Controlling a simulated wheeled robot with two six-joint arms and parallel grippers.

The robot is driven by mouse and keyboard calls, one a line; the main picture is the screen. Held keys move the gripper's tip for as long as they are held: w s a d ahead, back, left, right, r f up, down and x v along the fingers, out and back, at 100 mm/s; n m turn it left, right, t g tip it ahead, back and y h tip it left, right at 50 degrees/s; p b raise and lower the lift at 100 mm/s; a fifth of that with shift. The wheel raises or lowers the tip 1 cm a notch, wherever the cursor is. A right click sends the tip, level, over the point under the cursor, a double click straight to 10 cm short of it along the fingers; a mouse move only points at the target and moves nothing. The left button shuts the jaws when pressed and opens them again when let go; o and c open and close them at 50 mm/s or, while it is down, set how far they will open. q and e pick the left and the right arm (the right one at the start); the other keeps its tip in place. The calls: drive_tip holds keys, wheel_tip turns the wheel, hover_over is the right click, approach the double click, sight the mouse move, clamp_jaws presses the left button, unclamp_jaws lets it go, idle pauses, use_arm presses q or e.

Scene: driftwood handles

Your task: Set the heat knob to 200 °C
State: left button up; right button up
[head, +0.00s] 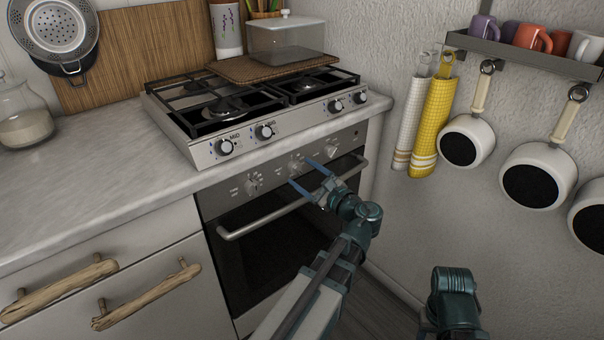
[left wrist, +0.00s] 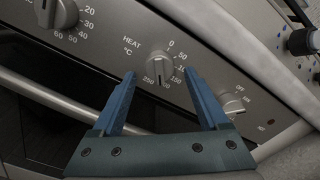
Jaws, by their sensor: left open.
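The heat knob (head: 296,165) is the middle round grey knob on the oven's control panel. In the left wrist view the heat knob (left wrist: 158,67) sits below the 0 and right of the words HEAT °C. A dark mark on its lower face points down toward the 200 and 250 figures; I cannot tell its exact setting. My left gripper (head: 302,173) is open in front of the panel. Its blue fingers (left wrist: 159,72) stand on either side of the knob, apart from it in the picture. My right gripper is out of view.
A timer-like knob (left wrist: 57,13) is to the left and an on/off knob (left wrist: 233,104) to the right. The oven door handle (head: 270,217) runs below the panel. The stove with its own knobs (head: 265,132) is above. Pans (head: 466,140) hang on the right wall.

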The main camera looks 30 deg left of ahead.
use_arm(q)
drive_tip(key=v, duration=1.3)
drive_tip(key=s+d+f+n+g+h, duration=0.2)
drive_tip(key=d+f+n+h, duration=0.15)
drive_tip(key=f, duration=0.35)
drive_tip(key=s+d+f+n+g+h, duration=0.1)
drive_tip(key=s+d+f+n+h, duration=0.1)
drive_tip(key=f+h, duration=0.35)
drive_tip(key=s+d+f+n+g+h, duration=0.25)
drive_tip(key=s+d+f, duration=0.2)
drive_tip(key=d, duration=0.25)
drive_tip(key=s+d+f+n+g+h, duration=0.1)
drive_tip(key=s+d+f+n+h, duration=0.25)
drive_tip(key=d+f, duration=0.2)
wheel_tip(320, 180, up, 31)
drive_tip(key=p, duration=3)
drive_tip(key=shift+w+d+h, duration=0.35)
drive_tip(key=shift+d+h, duration=0.05)
drive_tip(key=shift+d, duration=0.05)
drive_tip(key=shift+m, duration=0.25)
